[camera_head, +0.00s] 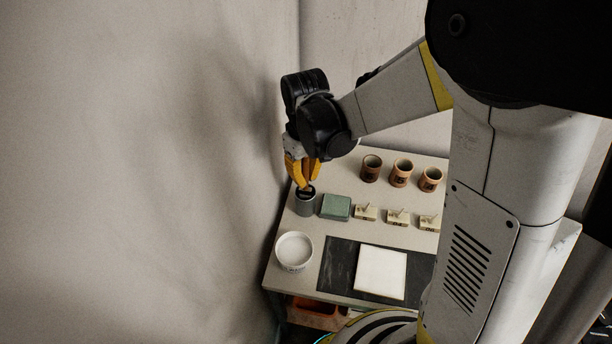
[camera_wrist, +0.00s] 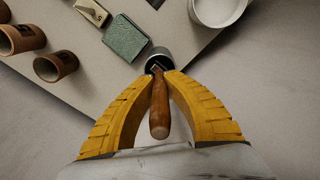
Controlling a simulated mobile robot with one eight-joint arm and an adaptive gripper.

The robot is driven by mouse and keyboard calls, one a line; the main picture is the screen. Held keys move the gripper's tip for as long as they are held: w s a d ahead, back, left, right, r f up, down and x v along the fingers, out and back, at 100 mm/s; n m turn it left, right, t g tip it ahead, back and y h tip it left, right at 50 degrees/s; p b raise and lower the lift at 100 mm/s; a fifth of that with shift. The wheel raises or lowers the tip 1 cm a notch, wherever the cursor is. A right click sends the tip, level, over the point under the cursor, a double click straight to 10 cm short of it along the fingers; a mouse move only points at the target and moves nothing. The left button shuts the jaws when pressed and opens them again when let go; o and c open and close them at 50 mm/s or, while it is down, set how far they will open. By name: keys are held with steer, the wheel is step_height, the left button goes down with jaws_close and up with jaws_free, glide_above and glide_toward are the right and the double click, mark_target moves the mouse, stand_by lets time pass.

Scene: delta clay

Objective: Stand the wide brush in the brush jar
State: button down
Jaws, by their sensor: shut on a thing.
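The brush jar (camera_head: 305,205) is a grey cylinder near the left edge of the table. My gripper (camera_head: 305,184) is directly above it, pointing down. In the wrist view my yellow gripper fingers (camera_wrist: 160,84) close around the wide brush (camera_wrist: 159,112), whose brown wooden handle points toward the camera. The brush's far end is at the mouth of the grey jar (camera_wrist: 159,59). The fingers are close to the jar's rim. The brush's bristles are hidden, so how deep they sit in the jar cannot be told.
A green block (camera_head: 336,207) stands close right of the jar. Three brown cups (camera_head: 371,169) stand at the back, with small labelled blocks (camera_head: 397,217) in front of them. A white bowl (camera_head: 294,251) and a white slab (camera_head: 381,272) on a dark mat (camera_head: 339,267) are nearer. A wall rises at the left.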

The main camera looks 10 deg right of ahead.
steer(key=shift+f, duration=0.35)
steer(key=c, duration=1.5)
jaws_free()
steer(key=shift+o, duration=0.2)
step_height(320, 180, up, 12)
steer(key=shift+r, duration=0.1)
